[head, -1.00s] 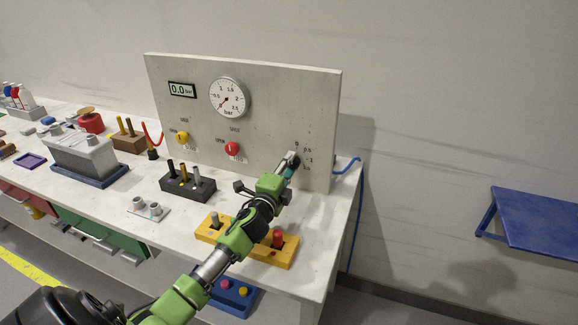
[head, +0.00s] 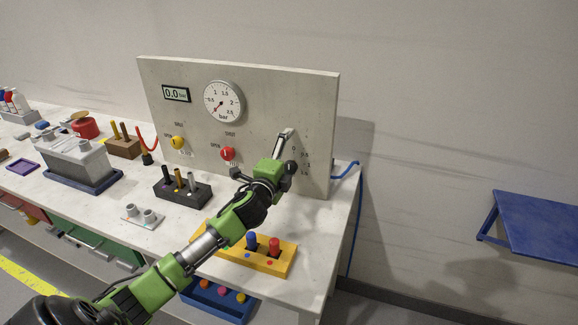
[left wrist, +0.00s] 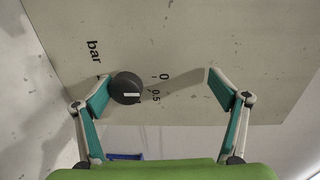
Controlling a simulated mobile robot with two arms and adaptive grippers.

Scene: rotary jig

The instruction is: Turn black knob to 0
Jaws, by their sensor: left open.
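The black knob (left wrist: 127,88) sits on the panel in the left wrist view, with a white mark on its face. The mark lies on the knob's lower right part and appears to point near 0.5. The printed 0 (left wrist: 164,76) is to the right of the knob. My left gripper (left wrist: 160,80) is open, with one finger on each side of the knob. The knob is much closer to the left finger; contact cannot be told.
The grey panel (head: 310,100) carries a dial gauge (head: 223,101), a 0.0 bar display (head: 175,94), a yellow knob (head: 178,142) and a red knob (head: 228,154). A yellow block (head: 280,262) with coloured pegs stands below my arm. A blue hose (head: 346,170) is at the right.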

